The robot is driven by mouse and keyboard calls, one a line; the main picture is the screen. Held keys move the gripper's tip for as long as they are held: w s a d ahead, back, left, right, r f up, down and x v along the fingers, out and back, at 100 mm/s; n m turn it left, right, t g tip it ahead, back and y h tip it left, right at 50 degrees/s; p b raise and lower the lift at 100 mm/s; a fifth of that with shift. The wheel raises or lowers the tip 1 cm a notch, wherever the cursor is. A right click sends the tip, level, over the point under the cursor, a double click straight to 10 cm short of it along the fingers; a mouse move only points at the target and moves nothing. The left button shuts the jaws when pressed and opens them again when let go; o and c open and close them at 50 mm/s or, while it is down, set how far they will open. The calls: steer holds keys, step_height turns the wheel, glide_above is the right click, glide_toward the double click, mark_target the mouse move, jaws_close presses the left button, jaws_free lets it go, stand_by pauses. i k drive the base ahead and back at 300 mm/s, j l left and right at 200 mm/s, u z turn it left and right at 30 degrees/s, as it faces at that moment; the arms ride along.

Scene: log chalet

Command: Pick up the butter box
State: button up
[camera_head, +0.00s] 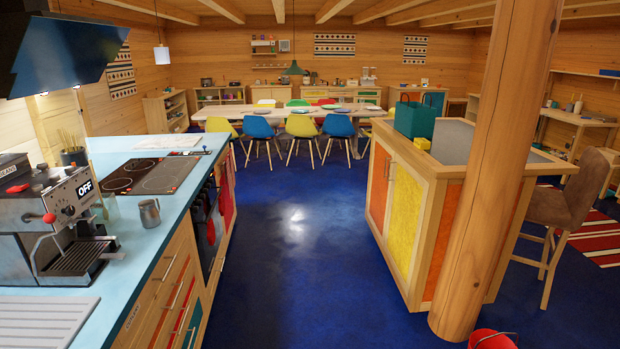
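I cannot make out a butter box for certain. A small yellow block (422,143) sits on the island's wooden top, in front of a green bag (414,119); it is too small to tell whether it is the butter box. My gripper is not in view.
The island (405,210) stands at right, with a thick log post (495,170) at its front corner. A counter (150,245) with a hob and coffee machine (62,225) runs along the left. The blue floor between (300,270) is clear. A red bucket (492,340) stands by the post.

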mark_target(421, 143)
steer(key=i, duration=1.4)
steer(key=i+j+z, duration=0.15)
steer(key=i, duration=1.25)
steer(key=i+l+z, duration=0.1)
steer(key=i+z, duration=0.2)
steer(key=i, duration=0.3)
steer(key=i+z, duration=0.25)
steer(key=i, duration=0.3)
steer(key=i+j+z, duration=0.1)
steer(key=i+z, duration=0.2)
steer(key=i, duration=0.3)
steer(key=i+j+z, duration=0.25)
steer(key=i, duration=0.3)
